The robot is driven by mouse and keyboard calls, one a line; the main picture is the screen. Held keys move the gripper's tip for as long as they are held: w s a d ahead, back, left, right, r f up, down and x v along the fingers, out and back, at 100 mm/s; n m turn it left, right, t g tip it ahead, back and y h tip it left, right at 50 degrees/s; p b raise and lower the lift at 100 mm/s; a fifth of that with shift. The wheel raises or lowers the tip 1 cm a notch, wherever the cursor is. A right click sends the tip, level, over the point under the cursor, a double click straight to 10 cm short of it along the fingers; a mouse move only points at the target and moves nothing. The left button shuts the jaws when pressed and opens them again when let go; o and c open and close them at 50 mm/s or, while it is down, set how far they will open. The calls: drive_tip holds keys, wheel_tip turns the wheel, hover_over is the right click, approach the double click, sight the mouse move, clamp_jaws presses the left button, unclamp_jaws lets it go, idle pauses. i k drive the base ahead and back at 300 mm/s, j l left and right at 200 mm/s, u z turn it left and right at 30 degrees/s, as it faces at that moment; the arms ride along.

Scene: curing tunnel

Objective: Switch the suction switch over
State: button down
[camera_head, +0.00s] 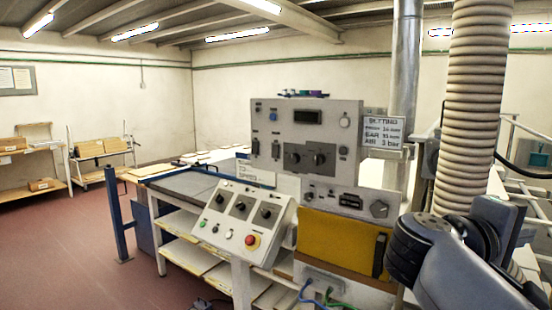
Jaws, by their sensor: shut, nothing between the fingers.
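A grey upright control panel (334,135) stands in the middle of the view. It carries small dark switches (255,147) at its left, two black rotary knobs (319,159) and a dark display (307,117). My arm is at the lower right; my gripper is not in view.
A yellow panel (335,243) sits below the upright panel, close to my arm. A thick ribbed hose (472,110) and a metal pipe (406,60) rise at the right. A setting sign (384,132) is beside the panel. The red floor (75,255) is open at the left.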

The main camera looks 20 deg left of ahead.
sight(275, 147)
drive_tip(key=i+j+u, duration=0.15)
drive_tip(key=u, duration=0.2)
drive_tip(key=i+j+u, duration=0.15)
drive_tip(key=u, duration=0.15)
drive_tip(key=i+j+u, duration=0.1)
drive_tip(key=u, duration=0.25)
drive_tip(key=i+j+u, duration=0.2)
drive_tip(key=i, duration=0.9)
